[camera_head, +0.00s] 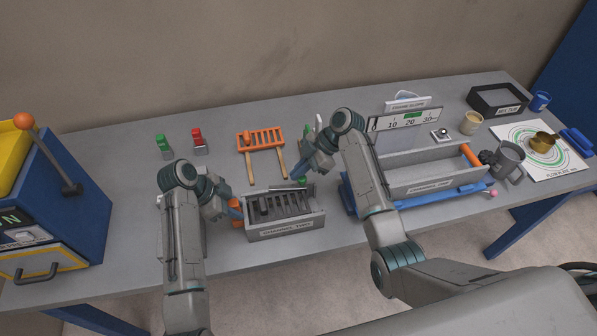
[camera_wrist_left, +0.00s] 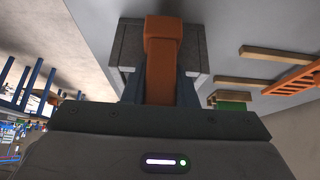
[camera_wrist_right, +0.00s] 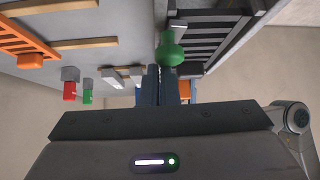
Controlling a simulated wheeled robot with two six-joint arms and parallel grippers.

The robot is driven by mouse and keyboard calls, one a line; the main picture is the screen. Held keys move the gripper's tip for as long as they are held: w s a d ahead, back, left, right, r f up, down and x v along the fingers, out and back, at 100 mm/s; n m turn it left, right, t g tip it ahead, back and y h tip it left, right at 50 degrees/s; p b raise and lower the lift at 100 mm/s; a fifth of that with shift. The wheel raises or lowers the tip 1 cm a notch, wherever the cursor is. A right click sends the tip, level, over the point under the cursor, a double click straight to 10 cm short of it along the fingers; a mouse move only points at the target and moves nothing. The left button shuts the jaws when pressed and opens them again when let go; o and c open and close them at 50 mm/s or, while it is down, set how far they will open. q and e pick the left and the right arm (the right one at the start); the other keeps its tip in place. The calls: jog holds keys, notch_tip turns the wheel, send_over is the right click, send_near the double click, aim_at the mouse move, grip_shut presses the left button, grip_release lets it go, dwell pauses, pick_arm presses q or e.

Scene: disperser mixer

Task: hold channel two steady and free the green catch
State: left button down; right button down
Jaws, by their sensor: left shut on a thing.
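Channel two (camera_head: 285,231) is a grey open box with dark slats, on the front middle of the table. My left gripper (camera_head: 231,211) is shut on the orange handle (camera_wrist_left: 162,60) at its left end, with a finger on each side of it. The green catch (camera_head: 302,182) is a rounded knob at the box's far right corner. It shows large in the right wrist view (camera_wrist_right: 170,52). My right gripper (camera_head: 303,173) is at the catch, its two fingers close together with the knob just past the tips. Whether they touch it I cannot tell.
Channel one (camera_head: 435,184), on a blue frame, stands close to the right. An orange rack (camera_head: 261,139) with wooden handles lies behind, beside green (camera_head: 164,147) and red (camera_head: 199,142) clips. A blue machine (camera_head: 75,205) stands left.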

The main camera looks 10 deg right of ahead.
jog(key=shift+s+f, duration=0.15)
jog(key=shift+s+a, duration=0.35)
jog(key=shift+a, duration=0.25)
jog(key=shift+s+a, duration=0.1)
jog(key=shift+a, duration=0.05)
jog(key=s+a, duration=0.1)
jog(key=s+a+r, duration=0.1)
jog(key=a, duration=0.1)
jog(key=shift+s+a, duration=0.15)
jog(key=shift+s, duration=0.1)
jog(key=w+d+r, duration=0.4)
jog(key=d+r, duration=0.2)
jog(key=r, duration=0.1)
jog(key=shift+r, duration=0.2)
jog(key=c, duration=2.2)
grip_release()
